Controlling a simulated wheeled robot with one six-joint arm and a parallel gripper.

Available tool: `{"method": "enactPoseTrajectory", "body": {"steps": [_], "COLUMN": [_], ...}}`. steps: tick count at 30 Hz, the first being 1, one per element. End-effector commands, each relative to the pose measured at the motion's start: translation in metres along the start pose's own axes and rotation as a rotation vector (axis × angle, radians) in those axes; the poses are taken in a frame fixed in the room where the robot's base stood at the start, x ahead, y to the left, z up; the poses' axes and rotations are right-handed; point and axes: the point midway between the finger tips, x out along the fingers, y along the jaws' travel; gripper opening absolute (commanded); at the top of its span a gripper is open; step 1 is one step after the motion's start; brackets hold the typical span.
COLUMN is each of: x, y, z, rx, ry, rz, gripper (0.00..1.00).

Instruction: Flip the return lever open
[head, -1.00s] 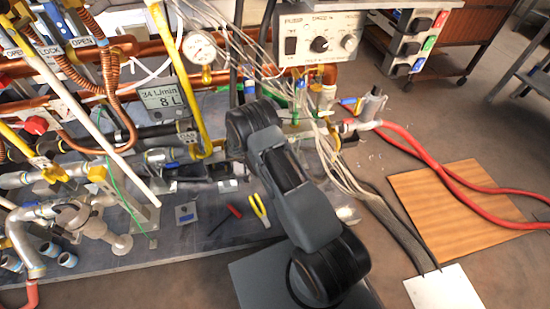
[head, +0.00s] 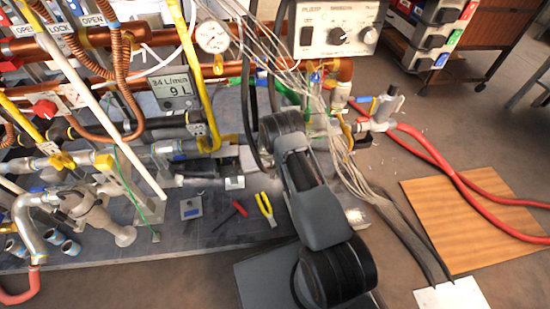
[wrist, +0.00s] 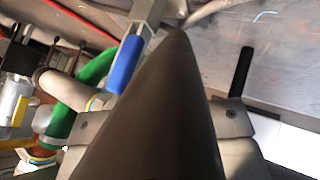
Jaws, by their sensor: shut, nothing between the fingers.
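A lever with a blue sleeve (wrist: 125,65) on a grey metal arm shows in the wrist view, left of my gripper. No label on it is readable, so I cannot tell for sure that it is the return lever. My gripper (wrist: 178,42) is shut and empty, a dark tapered shape with its tip just right of the lever. I cannot tell whether they touch. In the head view my arm hides the gripper. A small blue piece (head: 315,78) shows there among pipes and green fittings beyond my arm; another blue handle (head: 373,104) is on the valve at right.
A green hose (wrist: 95,72) and pipe fittings crowd the wrist view's left. In the head view, loose cables (head: 345,170) run right of my arm. Red hoses (head: 440,160) cross a wooden board (head: 460,220). Yellow-handled pliers (head: 265,209) lie on the grey base plate.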

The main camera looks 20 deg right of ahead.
Motion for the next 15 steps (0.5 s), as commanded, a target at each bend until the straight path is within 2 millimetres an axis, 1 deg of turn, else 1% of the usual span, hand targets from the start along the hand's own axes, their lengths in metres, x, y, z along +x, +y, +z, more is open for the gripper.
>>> {"method": "enactPoseTrajectory", "body": {"steps": [3, 6, 15], "x": [0.0048, 0.0062, 0.0066], "y": [0.0076, 0.0108, 0.0128], "z": [0.0007, 0.0005, 0.0005], "rx": [0.001, 0.0, 0.0], "ry": [-0.001, 0.0, -0.001], "rz": [0.0, -0.001, -0.001], "gripper": [0.0, 0.0, 0.0]}}
